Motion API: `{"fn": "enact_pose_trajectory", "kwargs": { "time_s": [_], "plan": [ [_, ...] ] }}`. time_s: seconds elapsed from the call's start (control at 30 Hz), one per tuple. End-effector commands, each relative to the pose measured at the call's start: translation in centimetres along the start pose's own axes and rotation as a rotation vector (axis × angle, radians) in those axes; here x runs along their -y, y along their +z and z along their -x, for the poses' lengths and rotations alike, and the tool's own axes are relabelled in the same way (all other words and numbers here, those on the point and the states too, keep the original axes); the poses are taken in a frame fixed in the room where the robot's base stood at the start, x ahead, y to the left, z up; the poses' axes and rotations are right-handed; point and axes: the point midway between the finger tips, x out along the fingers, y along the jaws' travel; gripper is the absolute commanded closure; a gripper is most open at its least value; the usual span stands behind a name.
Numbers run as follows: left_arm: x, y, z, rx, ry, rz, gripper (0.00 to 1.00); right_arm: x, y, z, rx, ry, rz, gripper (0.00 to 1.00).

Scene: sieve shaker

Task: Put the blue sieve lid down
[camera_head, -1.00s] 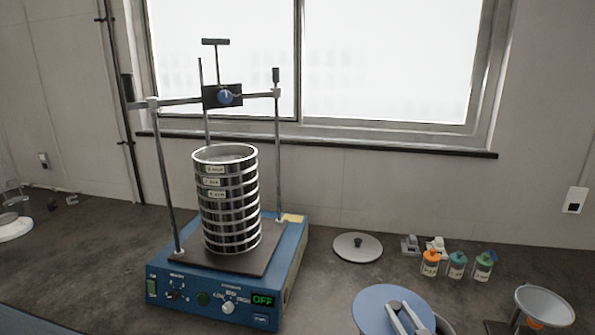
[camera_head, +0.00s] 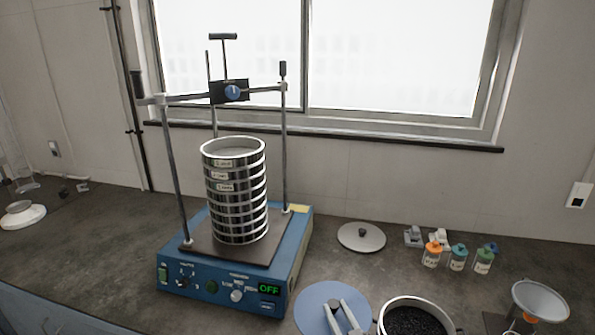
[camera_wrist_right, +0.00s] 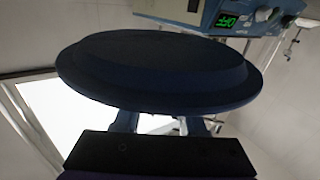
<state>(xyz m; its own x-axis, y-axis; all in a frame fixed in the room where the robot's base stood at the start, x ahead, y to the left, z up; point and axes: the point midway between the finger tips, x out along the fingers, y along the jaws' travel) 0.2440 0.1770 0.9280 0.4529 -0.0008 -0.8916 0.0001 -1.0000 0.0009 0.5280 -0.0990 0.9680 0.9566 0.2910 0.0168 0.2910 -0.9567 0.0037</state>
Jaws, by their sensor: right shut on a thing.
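The blue sieve lid (camera_head: 312,302) is a round disc at the bottom of the head view, in front of the shaker's right front corner. My right gripper (camera_head: 342,318) is shut on it; the lid also fills much of the right wrist view (camera_wrist_right: 150,75), with the fingers (camera_wrist_right: 165,123) at its edge. Whether the lid touches the bench is not clear. A round pan (camera_head: 447,314) of dark grains stands just right of the gripper. My left gripper is not in view.
The blue sieve shaker (camera_head: 222,290) reads OFF and carries a stack of sieves (camera_head: 238,205) under a clamp bar. A grey lid (camera_head: 361,237) lies on the bench behind. Several small bottles (camera_head: 458,258) and a funnel (camera_head: 541,300) stand at right.

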Motion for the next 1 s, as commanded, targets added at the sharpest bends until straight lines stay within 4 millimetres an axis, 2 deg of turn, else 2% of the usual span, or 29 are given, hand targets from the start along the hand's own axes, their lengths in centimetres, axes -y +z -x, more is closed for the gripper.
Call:
{"fn": "enact_pose_trajectory", "kwargs": {
  "time_s": [0.03,0.1,0.2,0.3,0.37,0.6,0.73,0.8,0.87,1.0],
  "plan": [
    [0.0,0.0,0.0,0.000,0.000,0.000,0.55,-1.9,-0.1,0.4,-0.003,0.010,0.004,1.00],
    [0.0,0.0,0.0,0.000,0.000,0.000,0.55,-3.8,-0.1,1.0,-0.004,0.009,0.005,1.00],
    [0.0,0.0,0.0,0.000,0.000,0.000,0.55,-5.8,0.0,1.8,0.004,0.004,0.002,1.00],
    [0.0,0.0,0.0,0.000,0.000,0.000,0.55,-6.7,0.2,2.2,0.011,-0.002,-0.001,1.00],
    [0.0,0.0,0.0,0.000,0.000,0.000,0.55,-6.2,0.1,2.1,0.009,-0.006,-0.003,1.00],
    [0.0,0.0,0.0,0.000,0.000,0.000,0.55,-0.2,-0.1,0.1,-0.003,-0.008,-0.004,1.00],
    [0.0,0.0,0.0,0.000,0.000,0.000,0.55,2.1,0.2,-0.4,0.010,-0.007,-0.004,1.00],
    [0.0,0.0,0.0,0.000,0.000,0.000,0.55,2.1,0.2,-0.4,0.011,-0.003,-0.003,1.00],
    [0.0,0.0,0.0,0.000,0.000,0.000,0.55,1.2,0.1,-0.3,0.007,0.003,0.000,1.00],
    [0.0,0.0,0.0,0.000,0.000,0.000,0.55,-2.7,-0.1,0.7,-0.004,0.010,0.005,1.00]
  ]
}}
